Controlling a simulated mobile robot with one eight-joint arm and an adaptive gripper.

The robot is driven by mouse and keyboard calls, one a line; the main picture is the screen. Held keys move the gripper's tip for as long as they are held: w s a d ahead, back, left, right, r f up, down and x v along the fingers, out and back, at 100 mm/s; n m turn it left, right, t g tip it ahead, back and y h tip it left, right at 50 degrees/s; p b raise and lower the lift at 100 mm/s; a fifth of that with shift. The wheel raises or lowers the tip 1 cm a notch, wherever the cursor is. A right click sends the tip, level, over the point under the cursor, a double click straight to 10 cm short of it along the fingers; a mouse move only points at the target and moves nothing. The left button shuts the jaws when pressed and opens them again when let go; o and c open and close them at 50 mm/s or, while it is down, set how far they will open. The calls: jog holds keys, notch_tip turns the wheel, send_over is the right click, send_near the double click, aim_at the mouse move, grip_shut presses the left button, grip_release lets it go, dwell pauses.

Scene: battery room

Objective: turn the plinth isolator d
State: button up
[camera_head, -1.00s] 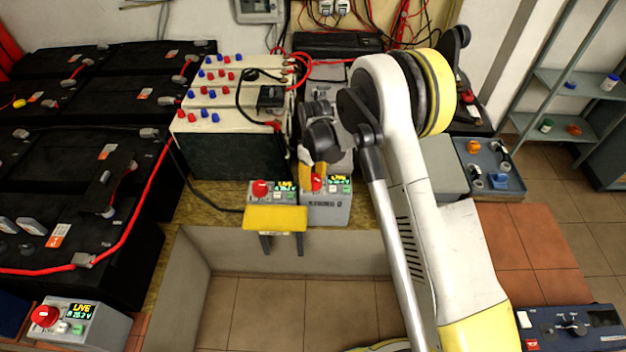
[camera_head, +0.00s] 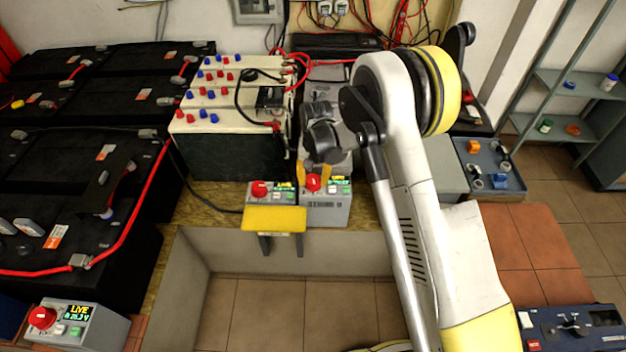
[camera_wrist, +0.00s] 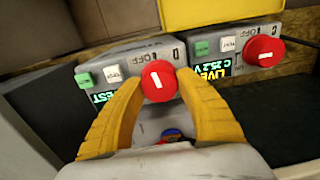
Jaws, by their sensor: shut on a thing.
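Plinth isolator d (camera_head: 325,213) is a grey box with a red knob (camera_head: 313,183) on top, right of a similar isolator. In the head view my gripper (camera_head: 313,178) reaches down onto the knob from behind.
Isolator C (camera_wrist: 265,55) stands close beside it, reading LIVE, its knob bar lying across. Battery cells with cables (camera_head: 235,110) stand behind left. Another LIVE isolator (camera_head: 85,325) is at lower left.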

aim_at(315, 178)
jog(key=shift+m, duration=1.1)
jog(key=o, duration=0.9)
jog(key=r, duration=1.2)
jog(key=shift+d, duration=0.25)
